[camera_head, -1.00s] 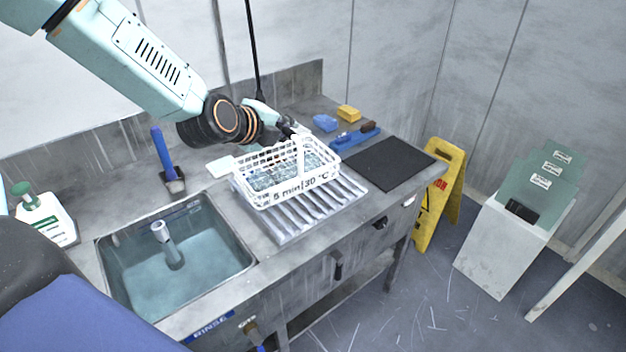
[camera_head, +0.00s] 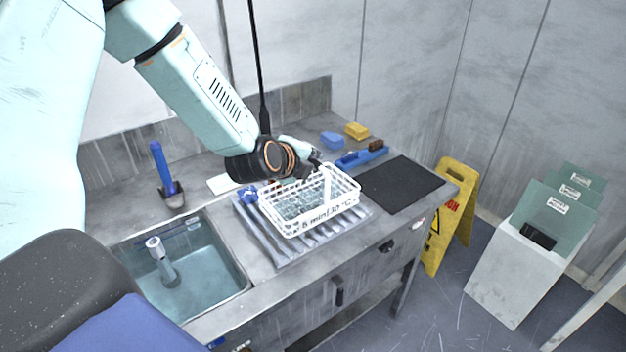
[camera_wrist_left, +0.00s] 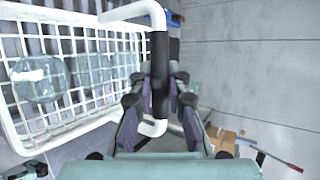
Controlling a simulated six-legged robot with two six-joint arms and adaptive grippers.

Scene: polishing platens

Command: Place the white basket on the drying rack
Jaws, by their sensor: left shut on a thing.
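The white basket (camera_head: 308,222), a wire-sided carrier with "5 min/30 °C" on its front, is over the ribbed grey drying rack (camera_head: 262,232) beside the sink. I cannot tell whether its base touches the ribs or hangs just above them. My left gripper (camera_head: 320,172) is at the basket's handle. In the left wrist view, my left gripper (camera_wrist_left: 160,88) is shut on the black grip of the white handle. The basket (camera_wrist_left: 65,112) extends to the left there, with clear round discs inside. My right gripper is not in view.
The water-filled sink (camera_head: 232,262) lies left of the rack. A black mat (camera_head: 402,185), a blue brush (camera_head: 362,157), and blue (camera_head: 333,140) and yellow (camera_head: 357,131) sponges lie on the counter to the right. A yellow floor sign (camera_head: 452,215) stands beyond the counter.

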